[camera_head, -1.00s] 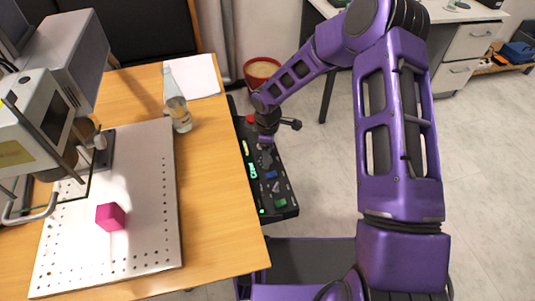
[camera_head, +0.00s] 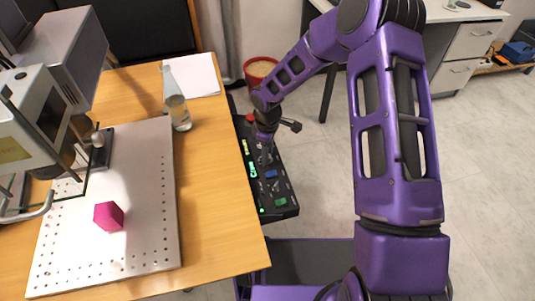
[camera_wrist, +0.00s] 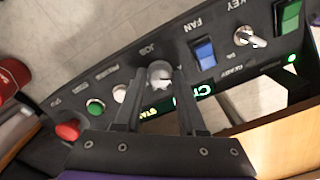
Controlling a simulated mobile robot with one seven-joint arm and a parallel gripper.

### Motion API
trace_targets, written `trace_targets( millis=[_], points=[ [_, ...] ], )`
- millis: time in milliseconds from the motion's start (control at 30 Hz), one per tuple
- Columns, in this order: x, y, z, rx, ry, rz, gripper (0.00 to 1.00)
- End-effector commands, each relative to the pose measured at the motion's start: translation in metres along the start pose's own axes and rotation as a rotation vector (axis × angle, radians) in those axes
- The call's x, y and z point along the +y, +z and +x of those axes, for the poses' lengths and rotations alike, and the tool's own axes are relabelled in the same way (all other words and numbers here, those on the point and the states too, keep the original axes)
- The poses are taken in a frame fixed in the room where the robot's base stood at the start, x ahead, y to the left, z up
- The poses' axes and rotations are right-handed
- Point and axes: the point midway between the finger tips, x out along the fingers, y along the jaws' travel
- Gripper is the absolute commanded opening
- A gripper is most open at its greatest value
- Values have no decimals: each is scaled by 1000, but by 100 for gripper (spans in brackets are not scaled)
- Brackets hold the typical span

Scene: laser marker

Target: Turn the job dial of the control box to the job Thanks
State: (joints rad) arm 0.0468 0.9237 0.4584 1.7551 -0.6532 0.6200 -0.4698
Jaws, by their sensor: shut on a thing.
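The control box (camera_head: 286,206) is a black panel beside the right edge of the wooden table. My gripper (camera_head: 267,160) reaches down onto it in the head view. In the wrist view my gripper (camera_wrist: 160,84) is shut on the job dial (camera_wrist: 159,72), a round grey knob under the label JOB. The dial sits between the two dark fingertips, which hide part of it. A green lit display (camera_wrist: 193,101) is partly hidden behind a finger. The job name shown on it cannot be read fully.
On the panel are a blue FAN switch (camera_wrist: 205,54), a key switch (camera_wrist: 250,37), a green button (camera_wrist: 95,106) and a red knob (camera_wrist: 68,131).

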Motion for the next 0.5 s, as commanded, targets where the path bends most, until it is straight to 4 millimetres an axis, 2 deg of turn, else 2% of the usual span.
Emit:
trace_targets(
  millis=[500],
  points=[
    [1,0,0,1,2,292,0]
  ],
)
